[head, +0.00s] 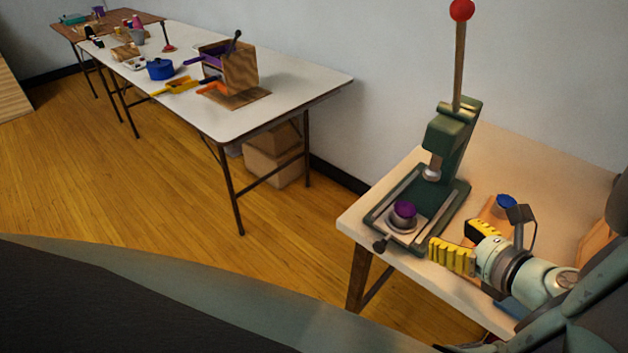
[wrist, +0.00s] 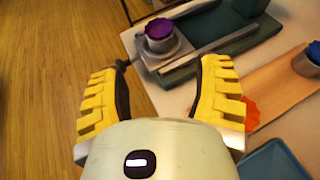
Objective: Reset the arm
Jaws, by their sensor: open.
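My gripper (head: 458,243) has yellow ribbed fingers and is open and empty. In the head view it hangs over the near side of the small table at the right, beside the green press (head: 445,150). In the wrist view, the two fingers of my gripper (wrist: 160,95) stand wide apart with nothing between them. My arm reaches in from the lower right of the head view. A purple-topped round piece (head: 404,210) sits on the press's sliding plate, ahead of my gripper. It also shows in the wrist view (wrist: 160,29), beyond the fingers and apart from them.
The press's tall lever with a red ball (head: 461,10) stands upright. A blue-topped piece (head: 506,202) sits on a wooden board behind my gripper. A blue tray (wrist: 272,160) lies close to the right finger. A long white table (head: 290,85) holds several craft items. The floor between is clear.

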